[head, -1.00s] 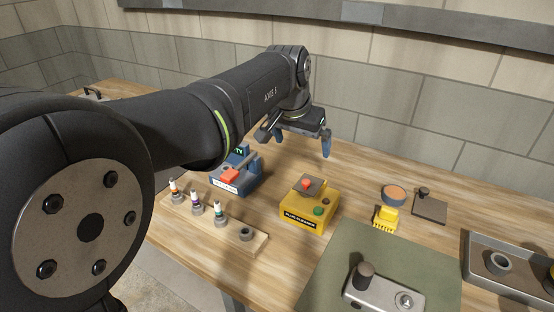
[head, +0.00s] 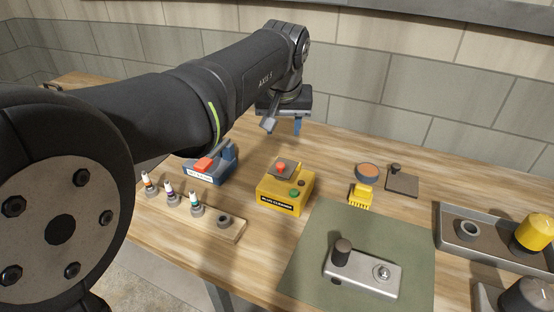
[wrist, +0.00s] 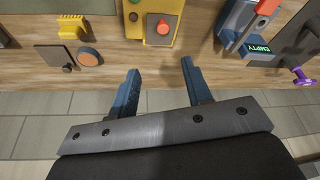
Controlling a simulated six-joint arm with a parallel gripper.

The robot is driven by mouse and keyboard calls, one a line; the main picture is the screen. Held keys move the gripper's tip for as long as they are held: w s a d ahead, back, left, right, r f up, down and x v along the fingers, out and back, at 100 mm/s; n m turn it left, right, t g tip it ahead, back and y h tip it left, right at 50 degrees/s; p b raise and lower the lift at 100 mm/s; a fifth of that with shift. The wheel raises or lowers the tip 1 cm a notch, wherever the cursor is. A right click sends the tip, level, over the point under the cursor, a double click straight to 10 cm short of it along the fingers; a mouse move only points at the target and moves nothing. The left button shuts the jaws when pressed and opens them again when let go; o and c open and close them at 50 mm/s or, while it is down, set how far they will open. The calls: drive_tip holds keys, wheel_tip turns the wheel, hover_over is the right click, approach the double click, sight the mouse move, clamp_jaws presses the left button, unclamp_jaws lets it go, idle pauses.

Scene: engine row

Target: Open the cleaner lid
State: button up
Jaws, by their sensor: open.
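The yellow plug cleaner (head: 285,194) stands on the workbench in the middle of the head view. Its grey lid (head: 278,171) with a red knob is on top and looks closed. In the wrist view the cleaner (wrist: 158,22) is at the top, with the red knob (wrist: 164,27) showing. My gripper (wrist: 158,85) is open and empty, its blue fingers apart, above the bench behind the cleaner and not touching it.
A blue tester (head: 209,166) stands left of the cleaner. A wooden rack (head: 210,218) with several plugs lies in front. A yellow brush (head: 361,195), a round pad (head: 368,172) and a dark plate (head: 402,182) lie to the right. A green mat (head: 310,250) and a metal tray (head: 448,235) are further right.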

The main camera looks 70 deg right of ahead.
sight(280, 164)
drive_tip(key=d+f+n, duration=0.1)
drive_tip(key=f, duration=0.4)
drive_tip(key=w+d+f+n+t, duration=0.1)
drive_tip(key=d+f+n, duration=0.1)
drive_tip(key=f, duration=0.3)
drive_tip(key=w+d+f+n, duration=0.1)
drive_tip(key=f, duration=0.4)
drive_tip(key=shift+w+d+n+t, duration=0.1)
drive_tip(key=shift+d+n+t, duration=0.2)
drive_tip(key=shift+t, duration=0.1)
drive_tip(key=shift+c, duration=0.5)
clamp_jaws()
